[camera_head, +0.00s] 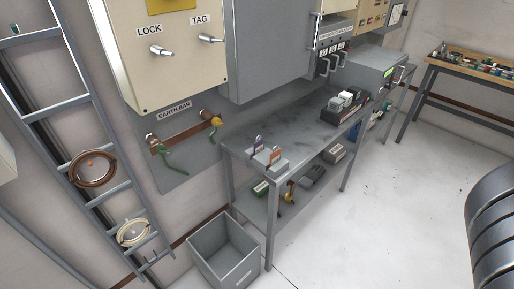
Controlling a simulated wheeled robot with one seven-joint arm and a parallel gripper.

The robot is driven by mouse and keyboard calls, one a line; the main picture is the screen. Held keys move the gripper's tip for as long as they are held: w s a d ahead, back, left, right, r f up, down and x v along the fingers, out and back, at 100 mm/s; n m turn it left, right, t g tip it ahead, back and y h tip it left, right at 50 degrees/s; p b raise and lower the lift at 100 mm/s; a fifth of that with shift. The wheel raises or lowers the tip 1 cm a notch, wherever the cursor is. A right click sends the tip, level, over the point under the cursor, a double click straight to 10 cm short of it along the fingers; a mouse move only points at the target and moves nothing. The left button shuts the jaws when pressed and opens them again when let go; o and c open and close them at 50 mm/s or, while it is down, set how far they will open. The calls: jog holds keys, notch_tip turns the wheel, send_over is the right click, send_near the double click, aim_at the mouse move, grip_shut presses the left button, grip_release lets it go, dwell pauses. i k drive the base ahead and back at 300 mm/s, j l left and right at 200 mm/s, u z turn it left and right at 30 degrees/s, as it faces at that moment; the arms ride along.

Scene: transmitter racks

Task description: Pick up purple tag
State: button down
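A small purple tag (257,143) stands upright in a grey block-like holder (267,162) at the near left end of the grey bench (290,125). An orange tag (275,155) stands in the same holder, just to its right and nearer. Both tags are small in this view, and their lower ends are hidden in the holder. My gripper is not in view. A dark ribbed part of my own body fills the lower right edge, well away from the tags.
A pale cabinet (165,85) with LOCK and TAG pegs hangs above an earth bar (185,136). An open grey bin (224,250) stands by the bench's near leg. A tray of small items (341,106) sits farther along the bench. The floor at right is clear.

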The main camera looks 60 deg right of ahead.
aim_at(258, 146)
jog(key=i+j+z, duration=0.55)
jog(key=j+z, duration=0.25)
jog(key=i+j+z, duration=0.2)
jog(key=j+z, duration=0.25)
jog(key=l, duration=0.1)
